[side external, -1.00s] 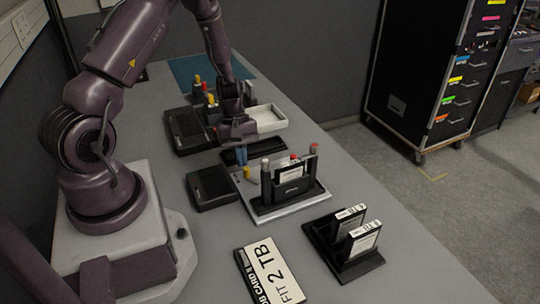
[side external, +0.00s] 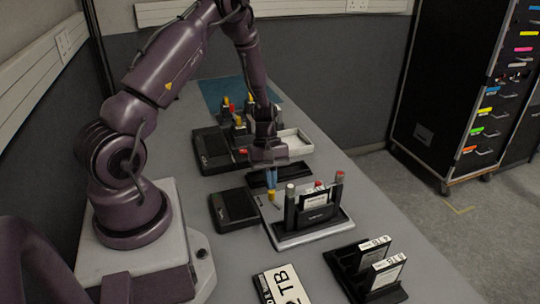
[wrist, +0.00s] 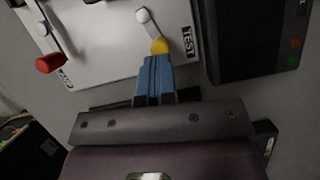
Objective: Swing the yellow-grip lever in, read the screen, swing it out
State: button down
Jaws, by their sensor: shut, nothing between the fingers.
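The yellow-grip lever (wrist: 160,46) is on a pale plate (wrist: 100,50) beside a TEST label in the wrist view. Its arm runs up-left to a white pivot. In the side external view its yellow grip (side external: 274,194) is small, just below my fingers. My gripper (wrist: 155,70) has its blue fingers together and empty, with the tips right at the yellow grip; I cannot tell if they touch. It also shows in the side external view (side external: 271,180). A dark box (side external: 233,208) stands left of the plate; its screen is not readable.
A red-grip lever (wrist: 50,63) is on the same plate. A black holder (side external: 316,211) with a cartridge stands on the plate. A second holder (side external: 368,270) with two cartridges is nearer. A white tray (side external: 292,143) and another lever station lie behind.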

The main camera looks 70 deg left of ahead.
jog(key=a, duration=0.1)
jog(key=w+a, duration=0.1)
jog(key=a, duration=0.1)
jog(key=shift+w+a, duration=0.15)
jog(key=shift+a, duration=0.1)
jog(key=w+v, duration=0.1)
jog(key=v, duration=0.9)
jog(key=shift+d, duration=0.1)
